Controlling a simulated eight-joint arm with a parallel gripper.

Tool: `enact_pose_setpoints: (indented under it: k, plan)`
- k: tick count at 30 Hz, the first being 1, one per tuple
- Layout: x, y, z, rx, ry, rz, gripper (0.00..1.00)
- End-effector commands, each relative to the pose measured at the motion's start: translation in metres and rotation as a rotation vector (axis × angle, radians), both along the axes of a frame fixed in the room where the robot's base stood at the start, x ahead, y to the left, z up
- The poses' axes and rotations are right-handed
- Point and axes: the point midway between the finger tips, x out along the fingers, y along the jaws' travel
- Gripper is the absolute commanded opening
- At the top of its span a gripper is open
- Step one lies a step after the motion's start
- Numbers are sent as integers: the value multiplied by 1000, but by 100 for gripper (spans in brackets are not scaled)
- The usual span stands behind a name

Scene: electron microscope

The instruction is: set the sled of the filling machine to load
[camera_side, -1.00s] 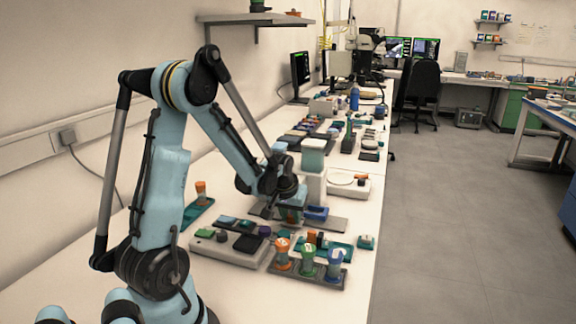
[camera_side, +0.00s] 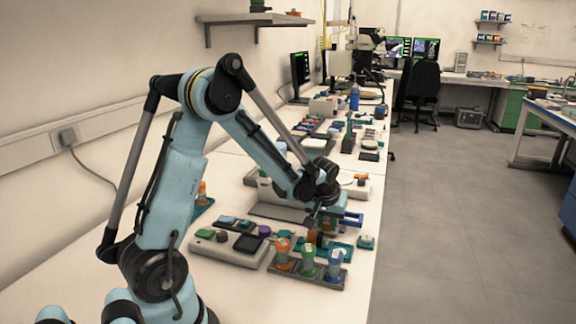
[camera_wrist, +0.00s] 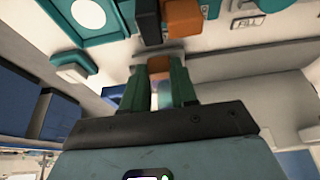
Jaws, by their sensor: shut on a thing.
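My gripper (camera_side: 325,208) is low over the bench, with its dark wrist hiding much of the work in the side view. The blue part of the sled (camera_side: 350,219) sticks out just right of the gripper. In the wrist view, my green fingers (camera_wrist: 159,74) are closed around a small brown-orange piece, which looks like the sled's grip; the hold is partly hidden. A blue part (camera_wrist: 115,95) shows left of the fingers. My arm hides much of the filling machine.
A rack (camera_side: 335,278) with orange, green and blue capped vials stands in front. A pale control unit (camera_side: 225,250) lies left. The bench's right edge is close.

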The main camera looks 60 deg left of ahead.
Motion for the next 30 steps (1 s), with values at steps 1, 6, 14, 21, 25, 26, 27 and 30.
enact_pose_setpoints:
  k: [1,6,14,21,25,26,27,30]
  plan:
    - [3,-3,0,-2,-4,-3,0]
    - [4,-4,0,-5,-8,-5,0]
    - [5,-5,0,-5,-9,-6,49]
    - [4,-3,0,-3,-6,-4,53]
    - [3,-3,2,-2,-5,-3,53]
    - [2,-4,3,-2,-5,-3,53]
    - [2,-4,5,-2,-5,-3,53]
    - [-1,-7,13,-3,-4,-3,53]
